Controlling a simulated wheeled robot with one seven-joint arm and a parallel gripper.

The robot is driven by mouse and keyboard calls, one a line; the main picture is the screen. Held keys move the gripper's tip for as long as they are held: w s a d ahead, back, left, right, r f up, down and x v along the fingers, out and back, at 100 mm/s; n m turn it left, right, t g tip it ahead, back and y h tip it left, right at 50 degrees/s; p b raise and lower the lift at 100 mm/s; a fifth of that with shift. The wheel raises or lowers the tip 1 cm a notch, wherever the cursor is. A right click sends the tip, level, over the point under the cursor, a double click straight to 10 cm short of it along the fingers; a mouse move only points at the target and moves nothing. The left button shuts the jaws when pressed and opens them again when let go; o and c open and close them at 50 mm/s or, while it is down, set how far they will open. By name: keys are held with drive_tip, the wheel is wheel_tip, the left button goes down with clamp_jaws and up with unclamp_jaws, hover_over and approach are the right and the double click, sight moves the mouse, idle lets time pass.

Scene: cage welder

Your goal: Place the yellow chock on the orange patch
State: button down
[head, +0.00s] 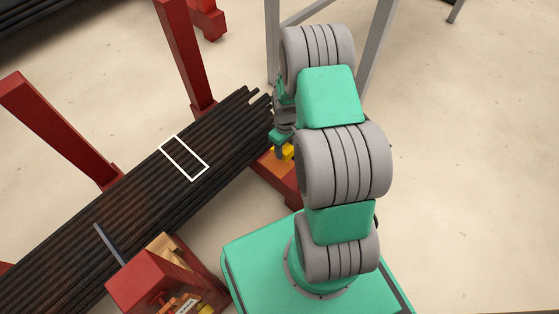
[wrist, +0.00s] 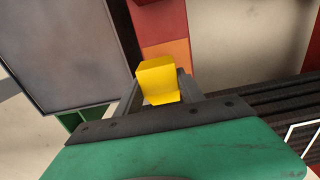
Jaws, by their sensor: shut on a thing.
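The yellow chock (wrist: 158,82) is between the two fingers of my gripper (wrist: 157,88) in the wrist view. My gripper is shut on it. The orange patch (wrist: 179,49) lies on a red surface, just beyond the chock in that view, and the chock covers part of it. In the head view the chock (head: 287,152) shows as a small yellow spot below my gripper (head: 281,139), partly hidden by my arm. I cannot tell whether the chock touches the surface under it.
A bundle of dark bars (head: 100,225) lies left of my gripper, with a white outline (head: 184,158) over it. Red posts (head: 187,60) stand along the bundle. A large grey panel (wrist: 70,45) is at left in the wrist view. Open floor (head: 470,150) lies to the right.

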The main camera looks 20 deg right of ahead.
drive_tip(key=shift+a+f, duration=0.65)
drive_tip(key=shift+f, duration=0.15)
drive_tip(key=shift+a+f+b, duration=0.2)
drive_tip(key=shift+f+b, duration=0.3)
drive_tip(key=shift+f, duration=0.45)
drive_tip(key=shift+a+f+b, duration=0.15)
drive_tip(key=shift+f+b, duration=0.3)
drive_tip(key=shift+f, duration=0.45)
drive_tip(key=shift+f, duration=0.2)
drive_tip(key=c, duration=0.7)
unclamp_jaws()
